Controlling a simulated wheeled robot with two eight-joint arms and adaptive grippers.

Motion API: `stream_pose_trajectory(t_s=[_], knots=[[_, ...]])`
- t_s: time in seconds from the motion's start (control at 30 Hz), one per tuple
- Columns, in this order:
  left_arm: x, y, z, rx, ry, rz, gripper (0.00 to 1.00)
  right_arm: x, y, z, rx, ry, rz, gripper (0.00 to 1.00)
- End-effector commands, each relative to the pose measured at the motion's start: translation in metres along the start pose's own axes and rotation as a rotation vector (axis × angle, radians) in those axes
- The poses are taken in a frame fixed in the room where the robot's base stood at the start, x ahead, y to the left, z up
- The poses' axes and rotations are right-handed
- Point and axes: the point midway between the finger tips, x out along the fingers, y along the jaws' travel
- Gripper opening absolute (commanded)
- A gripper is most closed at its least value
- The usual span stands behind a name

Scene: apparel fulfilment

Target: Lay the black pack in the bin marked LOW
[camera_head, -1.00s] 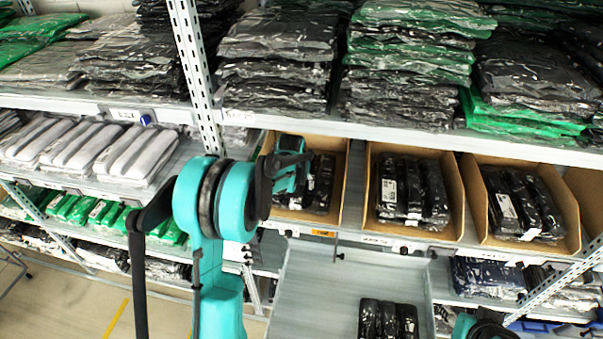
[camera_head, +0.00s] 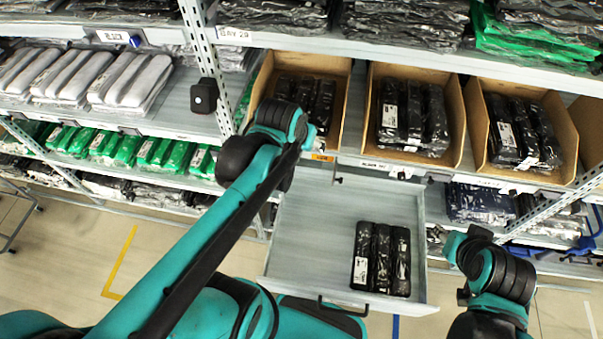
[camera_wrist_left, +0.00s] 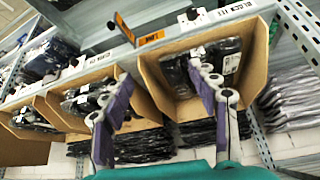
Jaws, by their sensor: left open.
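The bin marked LOW is the left cardboard bin (camera_head: 341,85), with an orange tag (camera_head: 322,157) on its front edge. Several black packs (camera_head: 318,95) stand in it. In the left wrist view the LOW tag (camera_wrist_left: 150,38) and the bin (camera_wrist_left: 255,65) show upside down, with a white-labelled black pack (camera_wrist_left: 230,62) inside. My left gripper (camera_wrist_left: 160,78) is open in front of this bin, fingers spread, with nothing seen held between them. In the head view my left arm hides it. My right arm is at the lower right; its gripper is not seen.
A pulled-out grey drawer (camera_head: 305,235) below the bins holds black packs (camera_head: 380,258) at its right. Two more bins (camera_head: 455,110) (camera_head: 563,120) of black packs stand to the right. A shelf edge (camera_head: 400,52) runs above, and an upright post (camera_head: 208,70) stands left of the LOW bin.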

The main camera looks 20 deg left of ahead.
Motion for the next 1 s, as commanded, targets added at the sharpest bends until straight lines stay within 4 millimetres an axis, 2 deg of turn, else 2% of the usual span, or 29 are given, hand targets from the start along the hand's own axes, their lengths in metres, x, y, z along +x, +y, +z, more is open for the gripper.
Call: stream_pose_trajectory(t_s=[0.03,0.1,0.2,0.3,0.43,0.77,0.87,1.0], knots=[[-0.012,0.007,0.018,0.016,0.013,0.009,0.6,0.0,0.0,0.0,0.0,0.0,0.0,0.4],[-0.022,0.014,0.037,0.034,0.033,0.021,0.6,0.0,0.0,0.0,0.0,0.0,0.0,0.4],[-0.031,0.02,0.059,0.054,0.055,0.033,0.6,0.0,0.0,0.0,0.0,0.0,0.0,0.4],[-0.035,0.024,0.074,0.066,0.069,0.042,0.6,0.0,0.0,0.0,0.0,0.0,0.0,0.4],[-0.037,0.026,0.082,0.073,0.077,0.047,0.6,0.0,0.0,0.0,0.0,0.0,0.0,0.4],[-0.035,0.026,0.083,0.073,0.078,0.047,0.6,0.002,0.0,0.001,0.0,0.0,0.0,0.4],[-0.026,0.026,0.088,0.072,0.078,0.047,0.6,0.011,0.0,0.007,0.0,0.0,0.0,0.4],[0.001,0.026,0.105,0.072,0.077,0.047,0.6,0.036,0.0,0.026,0.0,0.0,0.0,0.4]])
